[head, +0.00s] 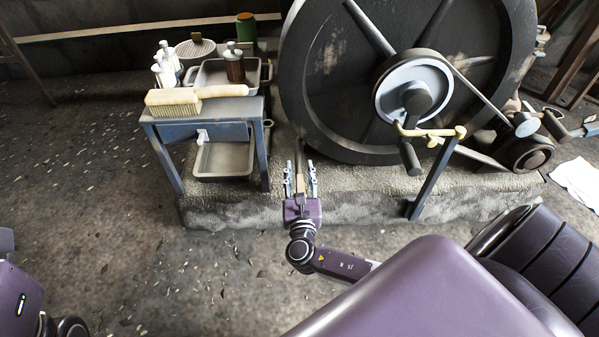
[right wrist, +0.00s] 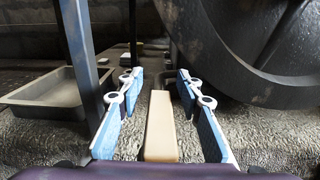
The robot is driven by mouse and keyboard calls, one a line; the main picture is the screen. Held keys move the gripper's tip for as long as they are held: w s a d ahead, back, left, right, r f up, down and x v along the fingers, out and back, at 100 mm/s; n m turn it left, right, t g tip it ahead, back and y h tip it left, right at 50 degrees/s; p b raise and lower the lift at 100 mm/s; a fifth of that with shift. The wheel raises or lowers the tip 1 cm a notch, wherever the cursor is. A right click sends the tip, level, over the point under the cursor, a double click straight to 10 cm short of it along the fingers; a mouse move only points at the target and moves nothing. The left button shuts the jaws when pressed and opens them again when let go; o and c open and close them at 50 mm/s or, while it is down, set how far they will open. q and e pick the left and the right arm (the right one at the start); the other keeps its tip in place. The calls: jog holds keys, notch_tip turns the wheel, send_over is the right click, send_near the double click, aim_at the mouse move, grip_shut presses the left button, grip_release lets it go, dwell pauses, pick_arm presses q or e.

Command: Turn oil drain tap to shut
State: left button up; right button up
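In the right wrist view my right gripper (right wrist: 159,85) has blue-white fingers on either side of a pale tan bar (right wrist: 160,125), with gaps on both sides. The bar also shows as a brownish strip (head: 299,155) in the head view. I cannot tell whether this bar is the oil drain tap's handle. A small white fitting (head: 202,137) on the blue bench's front, above a tray, may be a tap; its setting is unclear. My left gripper is not visible.
A blue bench (head: 207,131) left of my gripper carries a brush (head: 174,97) and bottles. A grey tray (head: 224,172) sits beneath it. The large dark flywheel (head: 330,125) stands close on the right. A brass-topped post (head: 437,180) stands further right.

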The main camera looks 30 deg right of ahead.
grip_shut()
dwell(0.3)
dwell(0.3)
